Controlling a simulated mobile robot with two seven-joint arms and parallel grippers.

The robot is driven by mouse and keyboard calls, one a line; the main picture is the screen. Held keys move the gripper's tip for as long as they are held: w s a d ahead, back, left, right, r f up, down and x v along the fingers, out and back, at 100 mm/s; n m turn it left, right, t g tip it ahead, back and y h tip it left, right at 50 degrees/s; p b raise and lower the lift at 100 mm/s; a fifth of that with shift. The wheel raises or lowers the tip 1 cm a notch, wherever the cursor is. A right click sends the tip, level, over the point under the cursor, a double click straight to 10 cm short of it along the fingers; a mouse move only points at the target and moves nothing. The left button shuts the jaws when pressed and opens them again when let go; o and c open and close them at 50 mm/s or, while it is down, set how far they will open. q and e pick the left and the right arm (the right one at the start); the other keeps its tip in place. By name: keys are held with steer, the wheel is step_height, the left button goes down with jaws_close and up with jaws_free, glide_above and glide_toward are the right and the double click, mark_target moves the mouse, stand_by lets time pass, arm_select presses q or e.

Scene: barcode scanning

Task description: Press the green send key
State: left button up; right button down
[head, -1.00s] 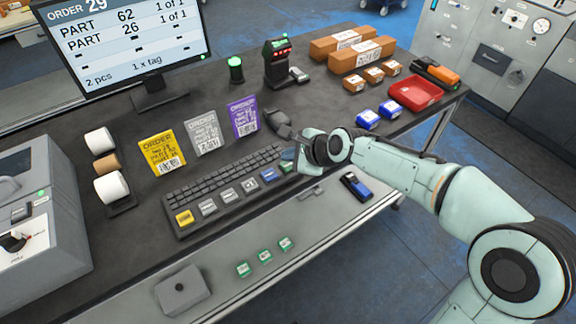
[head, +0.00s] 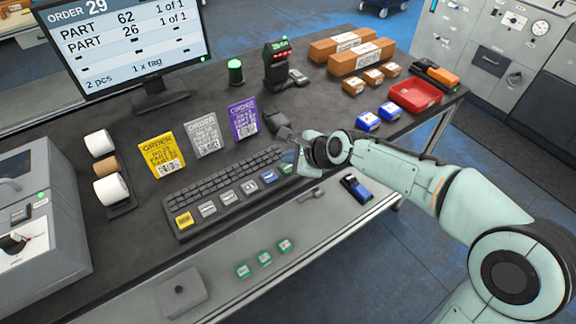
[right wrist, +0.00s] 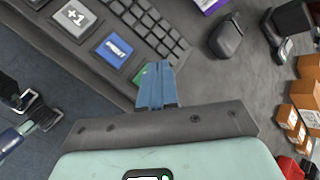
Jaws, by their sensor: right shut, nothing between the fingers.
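The keyboard (head: 215,182) lies on the dark bench with a row of large keys along its front edge. The green key (head: 285,168) is at the right end of that row, beside the blue key (head: 269,177). In the right wrist view the green key (right wrist: 139,77) shows only in part, behind my fingertips. My right gripper (head: 290,156) is shut and empty, its tips right over or at the green key; I cannot tell whether they touch it. The closed blue-grey fingers also show in the right wrist view (right wrist: 158,80). My left gripper is not in view.
A monitor (head: 125,40) shows order 29. Yellow (head: 160,157), grey and purple order cards stand behind the keyboard. A dark mouse-like device (head: 277,120) lies near my right gripper. A red tray (head: 415,95) and boxes stand at the right. Small green tags lie on the front ledge.

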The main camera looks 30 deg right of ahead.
mark_target(290, 169)
steer(key=shift+f, duration=0.1)
stand_by(0.7)
steer(key=shift+f, duration=0.35)
steer(key=shift+f+b, duration=0.45)
stand_by(0.6)
stand_by(0.3)
steer(key=shift+r+p, duration=0.9)
steer(key=shift+p, duration=0.15)
step_height(290, 169, up, 3)
steer(key=p, duration=0.2)
steer(key=shift+f+p, duration=0.2)
steer(key=shift+p, duration=0.2)
step_height(290, 169, up, 2)
steer(key=p, duration=0.2)
steer(key=shift+r+p, duration=0.25)
steer(key=shift+p, duration=0.1)
steer(key=shift+f, duration=0.1)
